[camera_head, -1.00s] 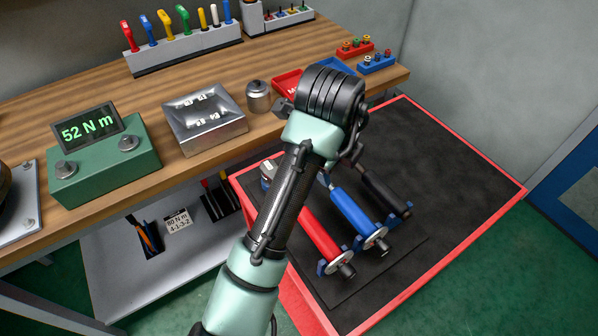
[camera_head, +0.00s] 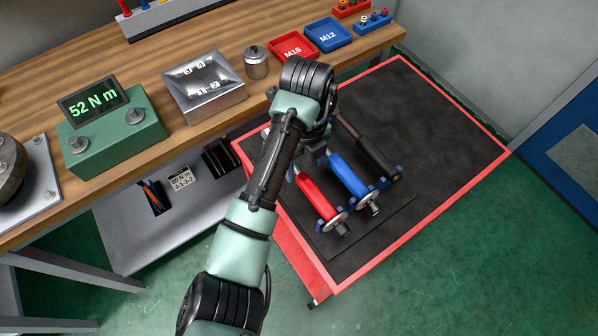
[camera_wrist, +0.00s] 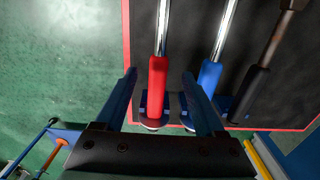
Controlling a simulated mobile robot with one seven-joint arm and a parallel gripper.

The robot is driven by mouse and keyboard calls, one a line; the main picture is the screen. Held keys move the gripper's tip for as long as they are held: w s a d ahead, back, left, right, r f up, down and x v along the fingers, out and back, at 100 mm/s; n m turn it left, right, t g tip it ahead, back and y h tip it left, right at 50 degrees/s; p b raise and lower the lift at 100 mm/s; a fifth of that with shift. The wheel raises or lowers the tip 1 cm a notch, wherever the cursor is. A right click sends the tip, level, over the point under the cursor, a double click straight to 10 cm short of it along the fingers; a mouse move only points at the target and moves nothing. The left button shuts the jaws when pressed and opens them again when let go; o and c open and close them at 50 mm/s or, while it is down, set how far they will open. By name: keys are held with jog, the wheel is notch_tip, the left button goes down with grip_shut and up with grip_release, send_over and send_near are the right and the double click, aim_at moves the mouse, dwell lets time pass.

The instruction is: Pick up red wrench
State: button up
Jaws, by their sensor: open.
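The red wrench (camera_head: 318,197) lies on the black mat of the red-edged cart, leftmost of three wrenches. Its red handle points toward the front and ends in a round dial. In the wrist view the red wrench (camera_wrist: 158,80) has a shiny shaft running up out of the picture. My gripper (camera_wrist: 159,74) is open, with one finger on each side of the red handle in that view. I cannot tell how high the fingers are above it. In the head view my arm covers the far end of the red wrench.
A blue wrench (camera_head: 351,178) lies close to the right of the red one, near my right finger in the wrist view. A black wrench (camera_head: 375,155) lies beyond it. The workbench (camera_head: 135,52) stands behind. The cart mat (camera_head: 430,130) is clear on the right.

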aim_at(304, 177)
jog(key=shift+s+f+p, duration=0.15)
jog(key=shift+f+p, duration=0.05)
jog(key=shift+f, duration=1.2)
jog(key=shift+s+f+p, duration=0.1)
jog(key=shift+f+p, duration=0.1)
jog(key=shift+f, duration=1.15)
grip_shut()
jog(key=shift+w+r, duration=0.1)
